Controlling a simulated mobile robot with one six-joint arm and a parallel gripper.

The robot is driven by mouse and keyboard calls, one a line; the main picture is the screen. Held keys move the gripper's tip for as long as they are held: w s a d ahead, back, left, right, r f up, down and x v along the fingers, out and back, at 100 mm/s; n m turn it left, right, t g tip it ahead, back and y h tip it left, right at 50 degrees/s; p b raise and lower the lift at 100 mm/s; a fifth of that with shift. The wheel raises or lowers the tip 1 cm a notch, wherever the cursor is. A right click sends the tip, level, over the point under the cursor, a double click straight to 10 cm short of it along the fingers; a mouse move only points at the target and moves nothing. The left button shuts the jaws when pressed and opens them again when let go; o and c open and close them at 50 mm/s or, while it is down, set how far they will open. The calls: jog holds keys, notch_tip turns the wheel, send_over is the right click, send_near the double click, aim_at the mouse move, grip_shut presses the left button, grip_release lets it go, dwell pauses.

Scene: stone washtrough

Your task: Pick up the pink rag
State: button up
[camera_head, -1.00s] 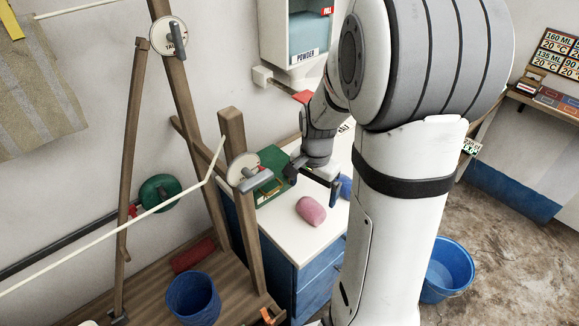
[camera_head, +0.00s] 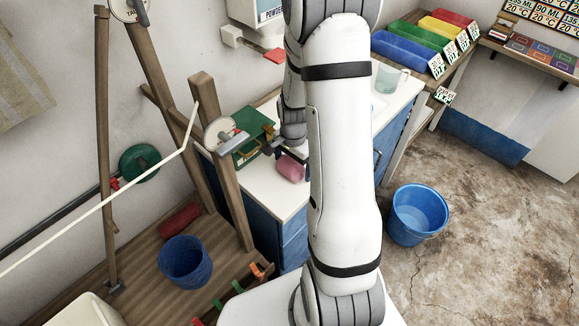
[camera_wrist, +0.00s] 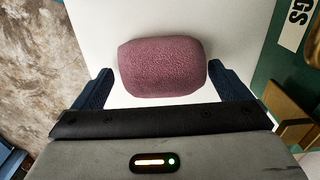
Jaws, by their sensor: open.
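The pink rag (camera_head: 291,168) is a rolled or bundled lump on the white top of the blue cabinet. In the wrist view the rag (camera_wrist: 163,66) lies just ahead of and between the two fingers, with a gap on each side. My gripper (camera_wrist: 163,82) is open and empty, its two dark blue fingers on either side of the rag's near end. In the head view my gripper (camera_head: 284,150) is beside the rag, partly hidden behind my arm. Whether the fingers touch the surface, I cannot tell.
The white cabinet top (camera_head: 262,190) is clear in front of the rag. A green box (camera_head: 247,135) stands behind it at left. A wooden frame (camera_head: 222,165) rises close on the left. A clear jug (camera_head: 390,77) stands at the right. A blue bucket (camera_head: 417,215) is on the floor.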

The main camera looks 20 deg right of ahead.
jog(key=shift+c, duration=0.4)
jog(key=c, duration=1.1)
